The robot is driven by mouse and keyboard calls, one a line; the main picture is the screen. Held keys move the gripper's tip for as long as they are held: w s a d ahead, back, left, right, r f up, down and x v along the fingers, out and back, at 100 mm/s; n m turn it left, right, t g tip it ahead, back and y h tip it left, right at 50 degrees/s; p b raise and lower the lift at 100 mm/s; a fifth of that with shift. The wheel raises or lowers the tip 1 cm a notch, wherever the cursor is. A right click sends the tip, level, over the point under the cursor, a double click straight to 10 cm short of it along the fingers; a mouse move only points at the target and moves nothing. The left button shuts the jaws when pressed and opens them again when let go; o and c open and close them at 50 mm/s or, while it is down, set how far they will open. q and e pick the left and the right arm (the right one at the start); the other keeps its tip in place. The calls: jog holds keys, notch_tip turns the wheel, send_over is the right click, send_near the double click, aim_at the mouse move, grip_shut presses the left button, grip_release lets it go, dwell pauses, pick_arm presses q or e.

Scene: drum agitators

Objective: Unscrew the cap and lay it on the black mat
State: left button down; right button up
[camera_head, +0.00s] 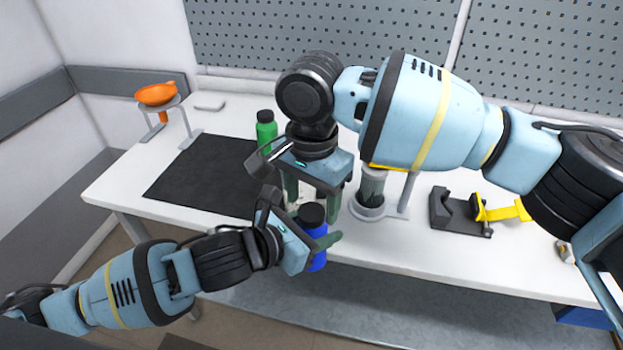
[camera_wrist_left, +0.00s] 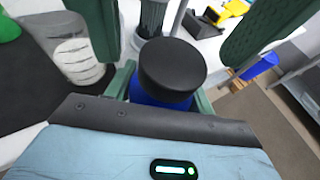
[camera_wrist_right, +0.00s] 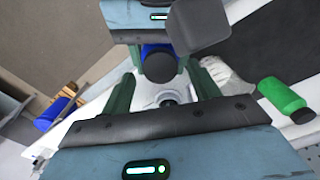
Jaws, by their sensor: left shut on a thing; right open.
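A blue bottle (camera_head: 316,250) with a black cap (camera_head: 311,214) is near the table's front edge. My left gripper (camera_head: 322,240) is shut on the bottle body. In the left wrist view the cap (camera_wrist_left: 172,68) sits on top of the bottle, with blue (camera_wrist_left: 160,98) showing below it. My right gripper (camera_head: 313,200) is open and empty, pointing down above and behind the cap. In the right wrist view the cap (camera_wrist_right: 158,66) lies beyond the open fingers, not gripped. The black mat (camera_head: 195,180) lies flat and bare at the table's left.
A green bottle (camera_head: 266,130) stands at the mat's right back edge. A stand with a clear cylinder (camera_head: 372,188) is right of the grippers. A black and yellow holder (camera_head: 460,212) lies further right. An orange funnel (camera_head: 156,94) rests on a stand at the back left.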

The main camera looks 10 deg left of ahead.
jog(key=shift+f, duration=0.85)
jog(key=c, duration=1)
jog(key=shift+n, duration=1.7)
jog(key=shift+c, duration=0.2)
jog(key=o, duration=1.1)
